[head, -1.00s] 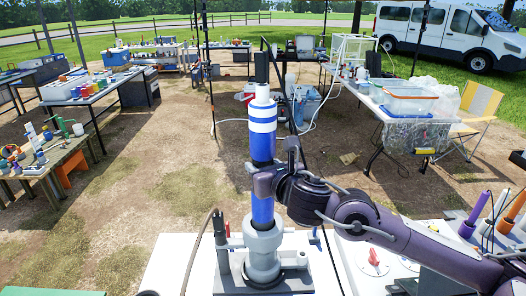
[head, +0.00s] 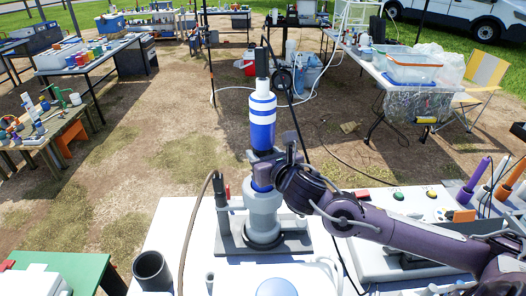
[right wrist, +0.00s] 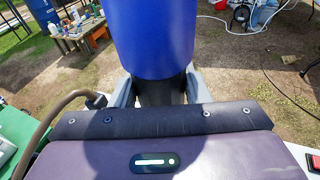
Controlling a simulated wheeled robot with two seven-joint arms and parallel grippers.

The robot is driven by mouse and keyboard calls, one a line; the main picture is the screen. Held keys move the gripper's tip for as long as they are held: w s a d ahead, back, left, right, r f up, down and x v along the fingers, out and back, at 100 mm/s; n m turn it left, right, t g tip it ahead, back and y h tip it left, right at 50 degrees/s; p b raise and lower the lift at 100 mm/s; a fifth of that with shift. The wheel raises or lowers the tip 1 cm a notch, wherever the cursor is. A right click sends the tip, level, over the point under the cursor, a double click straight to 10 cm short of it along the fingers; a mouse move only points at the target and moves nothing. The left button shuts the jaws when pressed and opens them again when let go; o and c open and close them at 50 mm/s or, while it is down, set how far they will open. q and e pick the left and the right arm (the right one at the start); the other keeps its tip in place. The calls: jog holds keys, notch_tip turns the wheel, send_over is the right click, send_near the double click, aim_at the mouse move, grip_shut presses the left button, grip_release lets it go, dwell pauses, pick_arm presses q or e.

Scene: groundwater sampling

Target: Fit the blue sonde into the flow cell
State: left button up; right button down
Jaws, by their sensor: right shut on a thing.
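The blue sonde (head: 262,128), a blue cylinder with white bands, a white upper part and a black top, stands upright over the grey flow cell (head: 263,215). Its lower end is inside the cell's mouth; how deep is hidden. My right gripper (head: 264,167) is shut on the sonde's lower part, just above the cell's rim. In the right wrist view the sonde (right wrist: 155,38) rises between the fingers (right wrist: 160,90). The cell sits upright on a dark base plate (head: 230,240). My left gripper is not in view.
A brown hose (head: 195,225) curves beside the cell's left side. A dark grey tube (head: 152,272) stands front left, near a green table (head: 85,268). A panel with buttons (head: 400,203) lies to the right, near an upright purple probe (head: 474,180). The white top left of the cell is partly clear.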

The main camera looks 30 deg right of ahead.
jog(key=shift+r, duration=0.2)
jog(key=c, duration=1.2)
grip_release()
jog(key=shift+f, duration=0.25)
jog(key=o, duration=0.4)
jog(key=shift+r, duration=0.1)
